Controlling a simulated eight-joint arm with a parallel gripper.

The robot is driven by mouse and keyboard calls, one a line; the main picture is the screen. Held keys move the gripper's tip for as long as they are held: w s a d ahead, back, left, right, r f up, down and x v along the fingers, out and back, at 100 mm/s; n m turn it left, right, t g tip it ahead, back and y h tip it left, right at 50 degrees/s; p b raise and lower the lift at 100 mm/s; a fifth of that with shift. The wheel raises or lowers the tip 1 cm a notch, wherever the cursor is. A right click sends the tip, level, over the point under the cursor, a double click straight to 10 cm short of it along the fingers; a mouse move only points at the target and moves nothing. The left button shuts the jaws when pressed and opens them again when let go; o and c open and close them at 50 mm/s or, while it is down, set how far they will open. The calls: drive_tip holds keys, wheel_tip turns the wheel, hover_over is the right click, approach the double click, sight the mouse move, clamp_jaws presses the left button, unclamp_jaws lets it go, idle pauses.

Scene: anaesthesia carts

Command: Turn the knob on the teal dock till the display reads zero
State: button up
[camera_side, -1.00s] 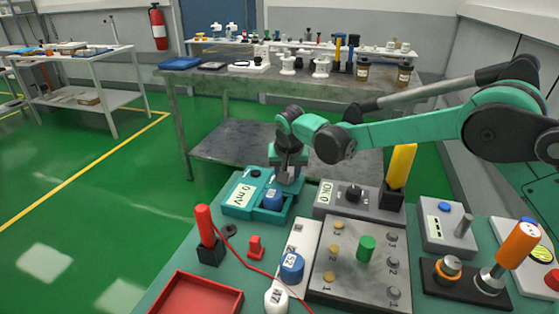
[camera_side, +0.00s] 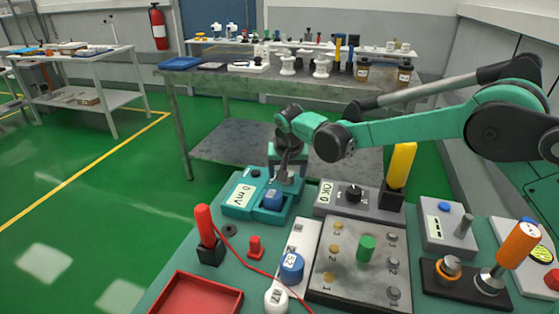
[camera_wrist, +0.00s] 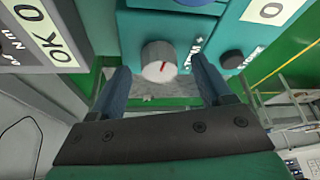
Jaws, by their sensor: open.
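The teal dock (camera_side: 233,208) stands at the far left corner of the bench. Its white display (camera_side: 242,194) reads "0 mV" in the side view; part of it shows in the wrist view (camera_wrist: 269,11) with a "0". My gripper (camera_wrist: 161,78) is open, one finger on each side of the knob in the wrist view, with gaps visible. In the side view my gripper (camera_side: 288,166) is at the dock's right rear and largely hides the knob. A blue part (camera_side: 273,200) sits on the dock's front.
A grey box (camera_side: 325,200) with an "OK 0" label and black knob stands right of the dock. A yellow handle (camera_side: 401,165) rises behind it. A red handle (camera_side: 205,225) and red tray (camera_side: 195,295) are in front.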

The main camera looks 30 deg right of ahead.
sight(289, 189)
drive_tip(key=shift+v, duration=2.65)
drive_tip(key=shift+s+d+r, duration=0.15)
drive_tip(key=shift+r, duration=0.1)
drive_tip(key=s+d+r+n+t+y, duration=0.1)
drive_tip(key=s+d+r+n, duration=0.25)
drive_tip(key=s+r, duration=0.45)
drive_tip(key=s+d+f+n+t+y, duration=0.1)
drive_tip(key=s+d+f+n+t, duration=0.1)
drive_tip(key=s, duration=1)
drive_tip(key=shift+s+d+f, duration=0.25)
drive_tip(key=shift+d+f, duration=0.45)
drive_tip(key=shift+d, duration=0.2)
drive_tip(key=shift+c, duration=0.3)
